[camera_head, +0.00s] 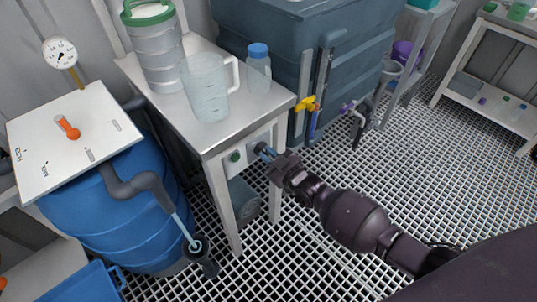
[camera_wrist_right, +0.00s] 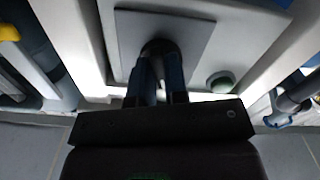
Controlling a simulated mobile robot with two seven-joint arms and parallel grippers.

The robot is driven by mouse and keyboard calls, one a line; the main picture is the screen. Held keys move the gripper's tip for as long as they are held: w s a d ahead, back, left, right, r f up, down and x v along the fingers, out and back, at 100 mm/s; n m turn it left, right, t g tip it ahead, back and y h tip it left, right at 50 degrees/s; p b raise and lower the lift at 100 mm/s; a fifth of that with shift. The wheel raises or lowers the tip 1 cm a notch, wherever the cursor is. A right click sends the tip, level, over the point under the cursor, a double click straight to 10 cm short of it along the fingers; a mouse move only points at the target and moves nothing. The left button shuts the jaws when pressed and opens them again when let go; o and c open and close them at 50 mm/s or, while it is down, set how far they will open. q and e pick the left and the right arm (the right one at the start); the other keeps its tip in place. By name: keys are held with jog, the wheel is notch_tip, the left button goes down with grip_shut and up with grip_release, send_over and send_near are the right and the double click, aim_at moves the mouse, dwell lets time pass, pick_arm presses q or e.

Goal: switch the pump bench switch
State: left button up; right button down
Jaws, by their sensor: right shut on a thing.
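The pump bench (camera_head: 222,140) is a grey metal table with a control panel on its front apron. The panel holds a green round button (camera_head: 235,157) and, to its right, the pump bench switch, mostly hidden by my right gripper (camera_head: 262,149). In the right wrist view the switch (camera_wrist_right: 158,47) is a dark knob on a grey square plate (camera_wrist_right: 190,38), and my right gripper (camera_wrist_right: 160,70) is shut on it. The green button also shows there (camera_wrist_right: 220,83), right of the plate. My left gripper is not in view.
A clear jug (camera_head: 207,90), a lidded canister (camera_head: 157,55) and a blue-capped bottle (camera_head: 258,62) stand on the bench. A blue barrel (camera_head: 120,215) with a white top panel (camera_head: 95,120) is at left. A blue-grey tank (camera_head: 300,45) stands behind. Grated floor lies open to the right.

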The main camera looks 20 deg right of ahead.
jog(key=shift+a+m, duration=0.15)
jog(key=shift+m, duration=4.65)
jog(key=c, duration=1.1)
grip_release()
jog(key=shift+c, duration=0.2)
jog(key=shift+s, duration=0.15)
jog(key=p+v, duration=0.1)
jog(key=v, duration=0.9)
jog(key=shift+s+p, duration=0.3)
